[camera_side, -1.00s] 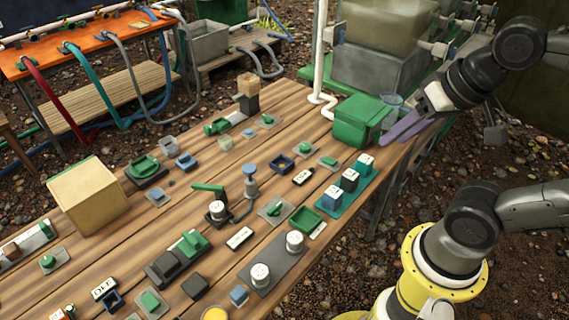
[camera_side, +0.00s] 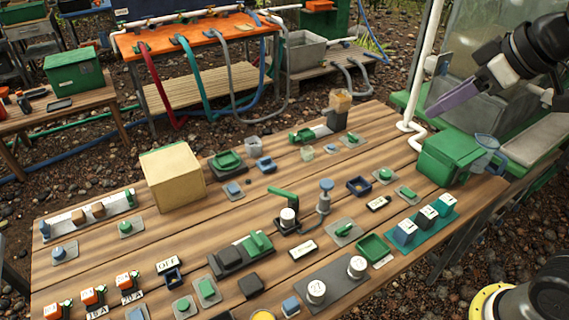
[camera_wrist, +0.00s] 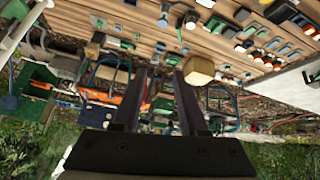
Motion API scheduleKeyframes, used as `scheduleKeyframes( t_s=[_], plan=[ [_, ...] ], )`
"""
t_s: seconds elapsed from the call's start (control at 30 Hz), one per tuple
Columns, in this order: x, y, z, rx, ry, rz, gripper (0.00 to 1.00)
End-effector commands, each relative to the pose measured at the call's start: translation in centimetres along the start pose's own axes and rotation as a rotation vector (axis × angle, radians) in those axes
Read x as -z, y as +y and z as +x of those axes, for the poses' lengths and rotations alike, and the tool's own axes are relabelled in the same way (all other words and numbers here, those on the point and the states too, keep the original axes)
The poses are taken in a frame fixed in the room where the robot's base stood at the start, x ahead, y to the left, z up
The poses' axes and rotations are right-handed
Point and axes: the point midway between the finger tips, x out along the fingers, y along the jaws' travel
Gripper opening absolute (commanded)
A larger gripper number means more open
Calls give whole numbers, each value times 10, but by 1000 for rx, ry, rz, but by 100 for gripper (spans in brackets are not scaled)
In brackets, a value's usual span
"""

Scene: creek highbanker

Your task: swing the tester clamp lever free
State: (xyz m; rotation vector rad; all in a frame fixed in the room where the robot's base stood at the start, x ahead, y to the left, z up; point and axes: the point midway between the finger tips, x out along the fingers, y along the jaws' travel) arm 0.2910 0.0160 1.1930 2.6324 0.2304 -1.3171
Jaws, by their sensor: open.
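What looks like the tester clamp is a small dark-based device with a white round piece (camera_side: 288,218) near the middle of the plank table. Its green lever (camera_side: 284,194) slants above the white piece. A grey-blue knobbed post (camera_side: 325,195) stands just right of it. My gripper (camera_side: 432,108), with purple fingers, is in the air at the upper right, far from the lever and touching nothing visible. In the wrist view my gripper (camera_wrist: 160,72) shows two separated fingers with nothing held between them. I cannot single out the lever in the wrist view.
The plank table (camera_side: 120,225) is crowded with small devices. A cardboard-coloured box (camera_side: 172,180) stands at its left and a green box (camera_side: 447,160) at its right end. A white pipe (camera_side: 425,70) rises behind the right end, near my gripper. An orange bench (camera_side: 200,38) stands behind.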

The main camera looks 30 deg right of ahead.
Motion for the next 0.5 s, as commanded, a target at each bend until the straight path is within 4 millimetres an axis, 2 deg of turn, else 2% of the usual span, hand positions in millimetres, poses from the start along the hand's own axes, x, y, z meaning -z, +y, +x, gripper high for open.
scheduleKeyframes(
  t_s=[0.03,0.2,0.37,0.5],
  plan=[
    [22,2,12,11,-6,-23,42],
    [85,3,58,45,-23,-96,42],
    [130,-2,118,80,-50,-156,42],
    [155,-11,181,113,-86,-199,42]
  ],
)
